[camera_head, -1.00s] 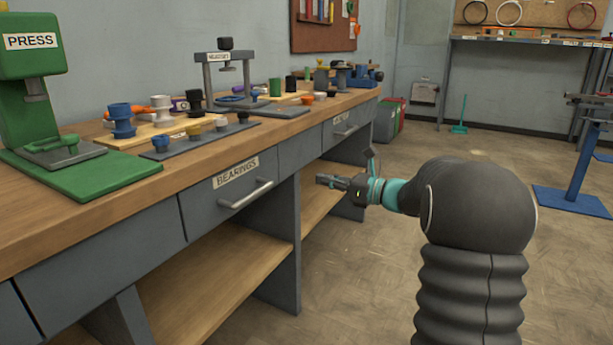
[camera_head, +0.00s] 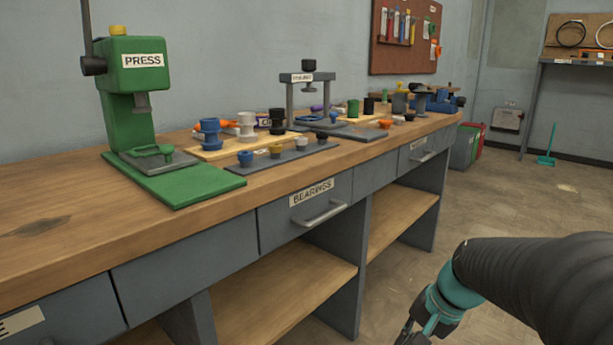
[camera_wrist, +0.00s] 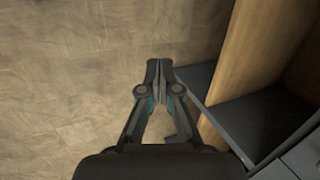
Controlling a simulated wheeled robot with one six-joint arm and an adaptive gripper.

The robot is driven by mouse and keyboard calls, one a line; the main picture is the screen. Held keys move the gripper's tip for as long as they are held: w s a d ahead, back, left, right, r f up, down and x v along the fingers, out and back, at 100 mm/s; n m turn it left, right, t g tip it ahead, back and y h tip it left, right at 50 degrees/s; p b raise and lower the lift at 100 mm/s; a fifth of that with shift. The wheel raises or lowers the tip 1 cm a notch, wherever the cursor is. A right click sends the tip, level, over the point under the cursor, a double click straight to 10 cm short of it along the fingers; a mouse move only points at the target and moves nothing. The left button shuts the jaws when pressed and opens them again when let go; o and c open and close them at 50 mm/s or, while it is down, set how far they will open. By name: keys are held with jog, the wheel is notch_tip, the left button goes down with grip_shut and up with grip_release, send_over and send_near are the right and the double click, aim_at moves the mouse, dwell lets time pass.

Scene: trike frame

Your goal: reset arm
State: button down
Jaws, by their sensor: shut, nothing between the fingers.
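My gripper (camera_wrist: 160,75) is shut and empty in the wrist view. It points down over the bare floor, close to the bench's grey side panel and wooden shelf. In the head view my arm comes in from the lower right, and only part of the gripper shows at the bottom edge, with its tips cut off. It is apart from the bench, in front of and below the drawer labelled BEARINGS (camera_head: 305,213).
The workbench (camera_head: 60,215) runs along the wall with a green press (camera_head: 133,95), a small grey press frame (camera_head: 312,92) and several coloured parts. Its drawers are shut. An open lower shelf (camera_head: 280,285) faces me. Floor (camera_head: 500,210) is free at the right.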

jog(key=s+a+r+n+t+h+p, duration=0.1)
jog(key=s+r+n, duration=0.2)
jog(key=s, duration=0.3)
jog(key=s+a+r+n+t+h, duration=0.1)
jog(key=s+r+n+t+h, duration=0.1)
jog(key=s+r+n, duration=0.2)
jog(key=s, duration=0.3)
jog(key=shift+s+a+r+h+p, duration=0.2)
jog(key=shift+a+r+h+p, duration=0.1)
jog(key=shift+a+p, duration=0.1)
